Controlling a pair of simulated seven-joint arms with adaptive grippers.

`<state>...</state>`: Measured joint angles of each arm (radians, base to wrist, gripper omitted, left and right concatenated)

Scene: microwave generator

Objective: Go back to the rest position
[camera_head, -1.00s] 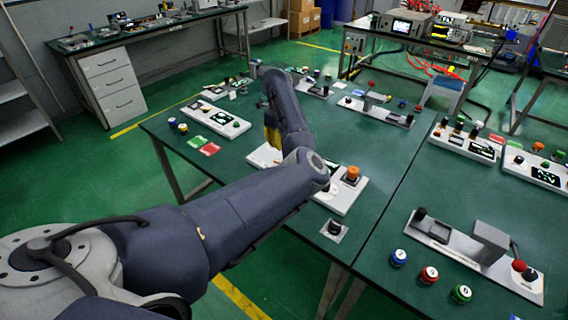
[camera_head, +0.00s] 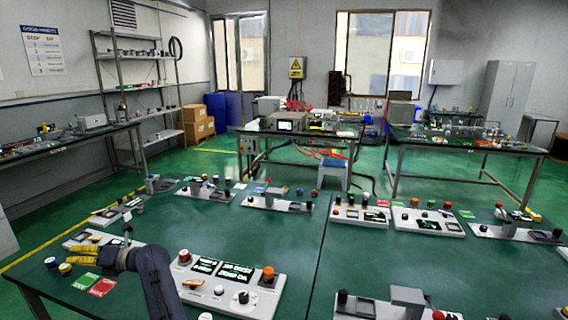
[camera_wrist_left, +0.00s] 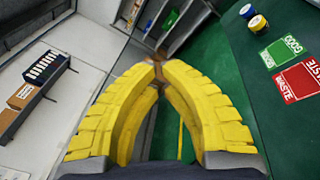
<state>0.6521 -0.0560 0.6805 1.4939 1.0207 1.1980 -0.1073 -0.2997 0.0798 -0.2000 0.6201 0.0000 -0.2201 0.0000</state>
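My left gripper (camera_head: 70,256) has yellow fingers. It hangs over the left edge area of the green table (camera_head: 215,222), fingers pointing left. In the left wrist view its fingertips (camera_wrist_left: 160,70) meet, with nothing seen held between them. My left arm comes up from the bottom of the head view. My right gripper is not in view. A console with displays and an orange knob (camera_head: 268,272) lies right of my left arm. Two small round pieces, one blue (camera_head: 50,263) and one yellow-topped (camera_head: 65,269), lie just below the fingers.
A green card (camera_head: 87,282) and a red waste card (camera_head: 102,288) lie close to my gripper. Another white panel (camera_head: 85,239) sits behind it. More control panels line the table's far side. A dark green stretch in the table's middle is clear.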

